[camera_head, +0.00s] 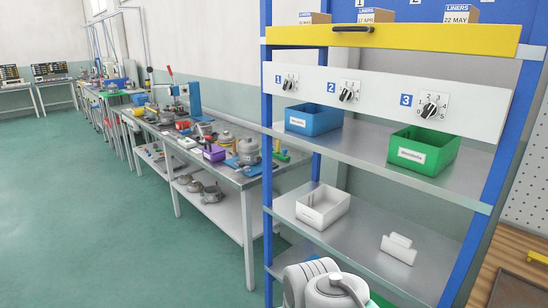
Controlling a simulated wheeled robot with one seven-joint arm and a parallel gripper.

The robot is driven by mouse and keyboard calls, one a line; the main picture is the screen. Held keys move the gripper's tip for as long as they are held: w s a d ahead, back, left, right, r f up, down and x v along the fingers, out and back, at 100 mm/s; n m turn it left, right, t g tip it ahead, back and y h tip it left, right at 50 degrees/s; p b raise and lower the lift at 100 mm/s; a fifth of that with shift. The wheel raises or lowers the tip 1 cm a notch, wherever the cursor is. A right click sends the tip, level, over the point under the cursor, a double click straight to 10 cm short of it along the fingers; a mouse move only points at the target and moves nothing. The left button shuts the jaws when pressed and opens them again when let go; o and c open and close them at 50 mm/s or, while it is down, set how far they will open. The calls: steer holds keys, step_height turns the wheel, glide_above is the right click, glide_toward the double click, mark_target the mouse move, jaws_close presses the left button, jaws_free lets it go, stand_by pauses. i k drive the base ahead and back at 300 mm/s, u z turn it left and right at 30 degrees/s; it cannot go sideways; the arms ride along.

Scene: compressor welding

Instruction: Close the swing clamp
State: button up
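I cannot make out the swing clamp for sure. On the long steel bench (228,178) stands a blue upright fixture (194,98) with a red-tipped lever (171,76) standing up next to it. They are small and far off, and I cannot tell whether any clamp there is open or closed. White rounded parts of my arm show at the bottom edge, in front of the shelf rack. My gripper is not in view.
A blue-framed rack (267,200) fills the right, with a yellow drawer (420,38), three numbered knobs, a blue bin (314,119), a green bin (425,151) and a white bin (322,205). Compressor-like pots (248,151) stand on the bench. The green floor (75,220) at left is clear.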

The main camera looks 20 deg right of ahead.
mark_target(241, 166)
steer(key=z, duration=0.05)
steer(key=i, duration=0.5)
steer(key=u, duration=0.65)
steer(key=i, duration=2.3)
steer(key=u, duration=0.15)
